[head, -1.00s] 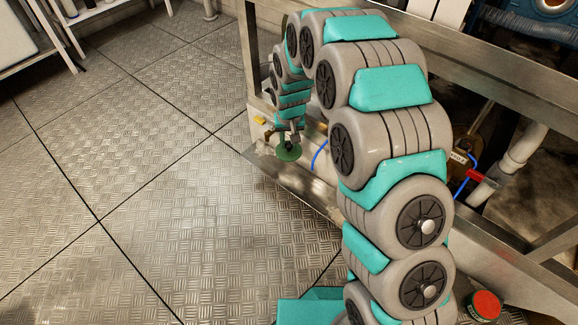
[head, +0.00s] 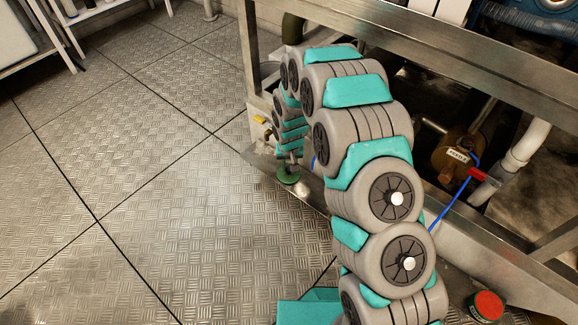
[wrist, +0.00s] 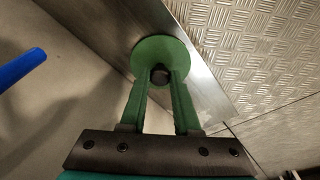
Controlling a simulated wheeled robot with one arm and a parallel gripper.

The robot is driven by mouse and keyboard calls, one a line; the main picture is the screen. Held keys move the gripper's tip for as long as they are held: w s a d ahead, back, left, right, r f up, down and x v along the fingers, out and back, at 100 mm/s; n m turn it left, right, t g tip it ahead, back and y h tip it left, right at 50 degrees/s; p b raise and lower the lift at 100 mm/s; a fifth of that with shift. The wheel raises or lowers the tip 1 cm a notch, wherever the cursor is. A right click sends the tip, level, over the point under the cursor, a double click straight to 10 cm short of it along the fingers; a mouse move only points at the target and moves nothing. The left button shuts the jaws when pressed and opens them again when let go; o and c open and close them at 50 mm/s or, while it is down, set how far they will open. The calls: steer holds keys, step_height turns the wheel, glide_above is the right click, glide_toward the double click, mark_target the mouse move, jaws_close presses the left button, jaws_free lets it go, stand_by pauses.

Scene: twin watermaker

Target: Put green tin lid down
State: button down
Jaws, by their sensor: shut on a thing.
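The green tin lid (head: 288,175) is a round green disc at the end of my arm in the head view, low by the metal frame's bottom ledge. In the wrist view the green lid (wrist: 152,50) lies flat under my fingertips, with a dark knob at its middle. My gripper (wrist: 160,78) is shut on that knob, one green finger on each side. The lid overlaps the ledge edge in the wrist view; I cannot tell whether it touches the ledge.
The metal ledge (wrist: 205,85) runs beside the patterned floor (wrist: 270,45). A blue hose (wrist: 22,68) is at the left in the wrist view. A red-topped tin (head: 487,305) stands at the lower right. Open floor (head: 150,200) lies to the left.

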mark_target(290, 178)
steer(key=c, duration=0.6)
jaws_free()
steer(key=shift+f, duration=0.1)
steer(key=shift+c, duration=0.2)
step_height(290, 178, up, 12)
steer(key=s, duration=0.2)
steer(key=shift+d+p, duration=0.2)
steer(key=shift+p, duration=0.2)
